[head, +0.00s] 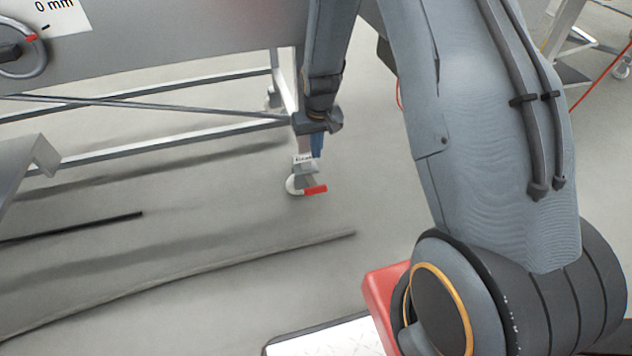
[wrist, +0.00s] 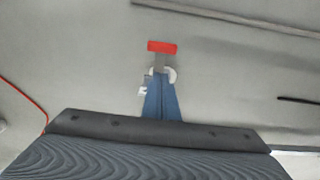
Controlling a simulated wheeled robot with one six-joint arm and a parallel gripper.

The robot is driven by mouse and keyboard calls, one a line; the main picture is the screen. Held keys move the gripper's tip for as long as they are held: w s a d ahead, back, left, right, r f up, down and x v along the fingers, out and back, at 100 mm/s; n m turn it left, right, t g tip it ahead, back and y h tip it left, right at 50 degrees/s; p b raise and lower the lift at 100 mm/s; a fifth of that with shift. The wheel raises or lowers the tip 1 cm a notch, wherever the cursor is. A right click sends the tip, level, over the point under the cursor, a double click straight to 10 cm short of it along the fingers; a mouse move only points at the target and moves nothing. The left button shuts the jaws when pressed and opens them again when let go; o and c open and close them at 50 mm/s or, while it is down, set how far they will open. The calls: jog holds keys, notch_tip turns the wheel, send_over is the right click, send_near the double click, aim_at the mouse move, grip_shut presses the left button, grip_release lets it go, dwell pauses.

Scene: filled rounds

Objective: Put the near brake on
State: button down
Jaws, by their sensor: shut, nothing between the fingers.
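The near brake is a red pedal (head: 315,190) on a caster with a pale wheel (head: 293,186), at the foot of the table's leg. A small white label (head: 303,159) sits just above it; its text is too small to read surely. My gripper (head: 317,154) points down, shut and empty, just above and behind the pedal. In the wrist view the red pedal (wrist: 162,47) shows beyond the blue fingertips (wrist: 160,82), which cover part of the caster. I see no clear contact between fingers and pedal. I cannot tell whether the pedal is up or down.
A metal table (head: 190,45) with cross bars (head: 150,155) stands behind the caster. A dark rod (head: 75,228) and a long grey strip (head: 200,278) lie along the floor at left. The floor right of the pedal is clear. A red cable (wrist: 22,97) runs at left in the wrist view.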

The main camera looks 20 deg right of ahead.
jog(key=b, duration=0.5)
send_over(316, 187)
notch_tip(316, 187, down, 13)
jog(key=shift+w+r, duration=0.15)
jog(key=shift+r, duration=0.05)
jog(key=shift+s+f+b, duration=0.3)
jog(key=shift+f+b, duration=0.1)
jog(key=shift+f, duration=0.15)
